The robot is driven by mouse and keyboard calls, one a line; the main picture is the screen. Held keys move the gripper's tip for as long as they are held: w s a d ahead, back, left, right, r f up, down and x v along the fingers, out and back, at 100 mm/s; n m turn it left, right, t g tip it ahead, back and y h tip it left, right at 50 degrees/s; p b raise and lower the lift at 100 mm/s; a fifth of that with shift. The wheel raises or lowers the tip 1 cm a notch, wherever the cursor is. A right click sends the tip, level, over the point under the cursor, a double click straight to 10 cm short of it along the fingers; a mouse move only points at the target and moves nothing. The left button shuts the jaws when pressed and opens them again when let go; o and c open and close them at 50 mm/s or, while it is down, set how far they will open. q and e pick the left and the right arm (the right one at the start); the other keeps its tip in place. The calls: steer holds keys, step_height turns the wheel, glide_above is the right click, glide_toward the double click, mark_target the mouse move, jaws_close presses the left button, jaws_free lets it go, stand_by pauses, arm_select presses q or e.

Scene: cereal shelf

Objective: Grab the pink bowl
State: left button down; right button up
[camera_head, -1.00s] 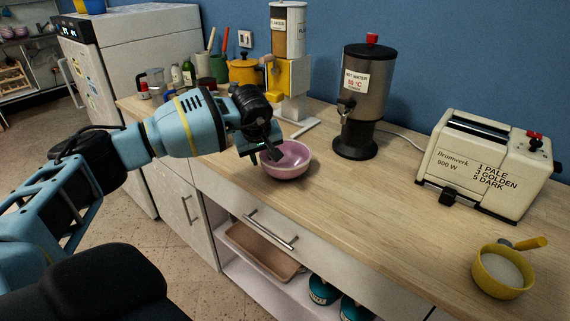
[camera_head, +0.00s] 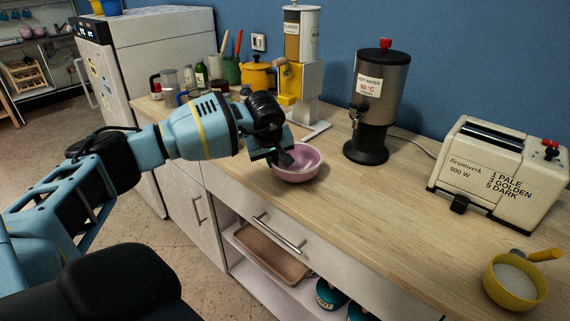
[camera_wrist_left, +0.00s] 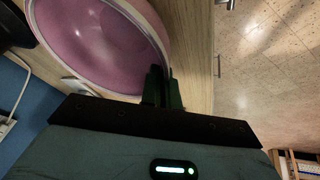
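The pink bowl (camera_head: 300,170) sits upright on the wooden counter near its front edge, and it fills the upper left of the left wrist view (camera_wrist_left: 95,45). My left gripper (camera_head: 278,161) is at the bowl's left rim, one finger inside and one outside. In the left wrist view its two dark fingers (camera_wrist_left: 164,88) are close together with the rim between them, so it looks shut on the rim. Part of the bowl's near side is hidden behind the fingers. My right gripper is in no view.
A hot water dispenser (camera_head: 374,105) and a cereal dispenser (camera_head: 300,80) stand behind the bowl. A toaster (camera_head: 497,172) and a yellow bowl (camera_head: 515,281) are at the right. The wooden counter (camera_head: 375,215) is clear between the pink bowl and these.

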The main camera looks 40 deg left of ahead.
arm_select(q)
steer(key=shift+r, duration=0.2)
steer(key=shift+w+r, duration=0.1)
steer(key=shift+r, duration=0.5)
step_height(320, 180, up, 2)
steer(key=shift+r, duration=0.1)
steer(key=s+r+b, duration=0.1)
steer(key=s, duration=1.5)
steer(key=shift+a, duration=0.25)
steer(key=shift+d+r, duration=0.1)
steer(key=shift+r, duration=0.05)
